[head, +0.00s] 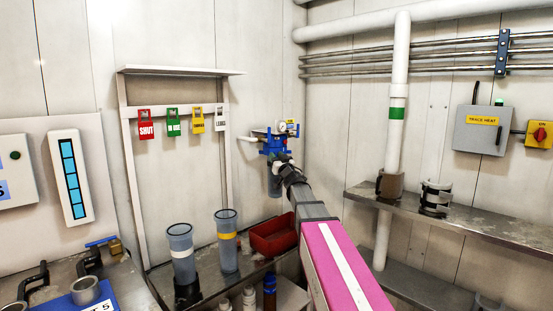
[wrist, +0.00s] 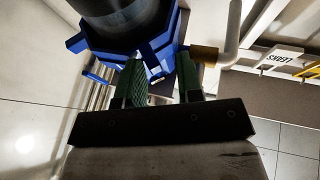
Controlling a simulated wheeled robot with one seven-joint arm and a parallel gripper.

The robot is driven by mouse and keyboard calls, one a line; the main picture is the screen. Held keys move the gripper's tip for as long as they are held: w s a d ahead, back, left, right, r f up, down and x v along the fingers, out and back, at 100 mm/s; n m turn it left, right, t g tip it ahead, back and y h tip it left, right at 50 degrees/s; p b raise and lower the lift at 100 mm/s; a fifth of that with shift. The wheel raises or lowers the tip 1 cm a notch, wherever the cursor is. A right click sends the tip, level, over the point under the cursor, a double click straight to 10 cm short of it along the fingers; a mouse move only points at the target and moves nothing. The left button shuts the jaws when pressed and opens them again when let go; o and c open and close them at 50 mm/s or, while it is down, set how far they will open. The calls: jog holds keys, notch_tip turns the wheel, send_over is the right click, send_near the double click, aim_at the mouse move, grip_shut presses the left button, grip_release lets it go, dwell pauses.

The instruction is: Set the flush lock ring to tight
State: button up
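A blue ring with protruding lugs (wrist: 168,62), which looks like the flush lock ring, fits around a dark cylindrical housing (wrist: 125,18) in the wrist view. In the head view the blue fitting (head: 273,142) is on the back wall near the corner, with a grey bowl below and a small round gauge on top. My gripper (wrist: 163,65) is right at the ring, its two green-padded fingers apart. A blue lug shows between the fingers; I cannot tell whether they touch it. In the head view my arm hides the gripper's fingertips. Any tight marking is unreadable.
A white pipe with a brass end (wrist: 205,54) runs close beside the right finger. A rack with coloured tags (head: 173,122) stands left of the fitting. Two grey cups (head: 227,250) and a red tray (head: 273,238) sit below. A metal shelf (head: 470,222) is at right.

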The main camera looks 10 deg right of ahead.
jog(key=v, duration=1)
jog(key=shift+s, duration=0.35)
jog(key=shift+d+f, duration=0.1)
jog(key=shift+f, duration=0.1)
jog(key=s+d+f+m+g+h, duration=0.2)
jog(key=s+f+g+h, duration=0.1)
jog(key=f, duration=0.6)
jog(key=s+d+f+m+g+h, duration=0.1)
jog(key=s+f+m+g+h, duration=0.2)
jog(key=f, duration=0.7)
jog(key=s+d+f+m+g+h, duration=0.1)
jog(key=s+d+f+g+h, duration=0.2)
jog(key=f, duration=0.6)
jog(key=s+a+f+n+g+y, duration=0.1)
jog(key=s+a+f+g, duration=0.2)
jog(key=s+f+g, duration=0.3)
jog(key=s+a+f+n+g+y, duration=0.1)
jog(key=s+a+f+g, duration=0.2)
jog(key=s, duration=0.9)
notch_tip(320, 180, down, 5)
jog(key=g, duration=0.3)
jog(key=shift+f, duration=0.25)
jog(key=shift+s, duration=0.1)
